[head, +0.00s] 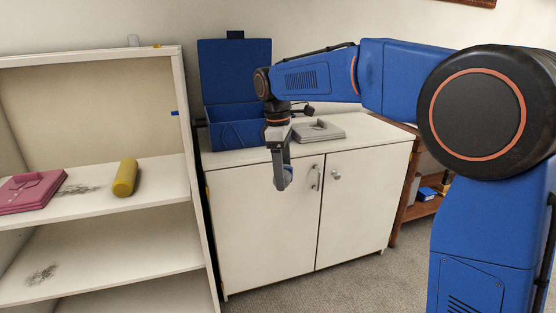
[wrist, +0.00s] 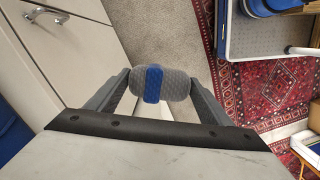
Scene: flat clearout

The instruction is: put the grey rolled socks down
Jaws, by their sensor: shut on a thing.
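The grey rolled socks (wrist: 178,84) have a blue band round the middle and sit between the fingertips of my gripper (wrist: 153,84) in the wrist view. My gripper is shut on them. In the head view my gripper (head: 283,180) points down in front of the white cabinet's doors, below its top edge. The socks are small there and partly hidden by the fingers. In the wrist view they hang in the air, with carpet far below.
The white cabinet (head: 265,225) carries an open blue box (head: 235,85) and a folded grey garment (head: 319,132). The white shelf unit (head: 110,240) at left holds a pink folded garment (head: 32,190), a yellow roll (head: 125,178) and dark smudges. A red patterned rug (wrist: 258,88) lies on the floor.

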